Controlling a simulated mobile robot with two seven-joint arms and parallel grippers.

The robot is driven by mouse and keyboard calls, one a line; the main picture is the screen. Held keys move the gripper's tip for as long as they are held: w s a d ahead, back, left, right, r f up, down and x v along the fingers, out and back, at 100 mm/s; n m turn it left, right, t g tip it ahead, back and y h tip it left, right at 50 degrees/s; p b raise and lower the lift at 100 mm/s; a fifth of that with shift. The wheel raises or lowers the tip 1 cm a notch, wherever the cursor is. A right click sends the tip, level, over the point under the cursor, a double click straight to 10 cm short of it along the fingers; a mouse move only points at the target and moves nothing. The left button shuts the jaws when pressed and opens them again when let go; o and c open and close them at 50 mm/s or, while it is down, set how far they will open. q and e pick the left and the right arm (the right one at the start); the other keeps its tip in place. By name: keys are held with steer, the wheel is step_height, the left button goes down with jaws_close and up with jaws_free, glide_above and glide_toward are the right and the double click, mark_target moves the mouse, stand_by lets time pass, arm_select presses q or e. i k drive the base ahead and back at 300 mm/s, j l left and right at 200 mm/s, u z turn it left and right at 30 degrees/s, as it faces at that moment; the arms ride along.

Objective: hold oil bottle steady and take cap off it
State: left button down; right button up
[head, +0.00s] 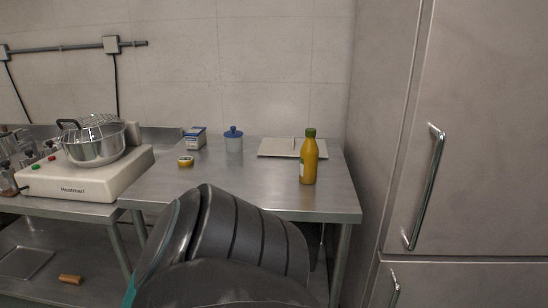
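The oil bottle (309,163) is yellow-orange and stands upright on the steel table, near its front right corner. Its green cap (310,133) is on top of the bottle. A pale label shows in part on the bottle's left side. Neither of my grippers can be made out in the head view. A large dark ribbed part, which looks like my own arm, fills the lower middle in front of the table, and nothing touches the bottle.
A white tray (275,154) lies behind the bottle. A blue-lidded jar (233,142), a small box (195,138) and a yellow tape roll (185,161) stand further left. A metal pot (92,150) sits on a white appliance at left. A tall steel cabinet (480,120) bounds the right.

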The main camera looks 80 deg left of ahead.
mark_target(309, 156)
steer(key=u, duration=2.3)
steer(key=i+j+z, duration=0.15)
steer(key=j, duration=0.15)
steer(key=j+z, duration=0.1)
steer(key=j, duration=0.2)
steer(key=i+j+z, duration=0.15)
steer(key=j, duration=0.15)
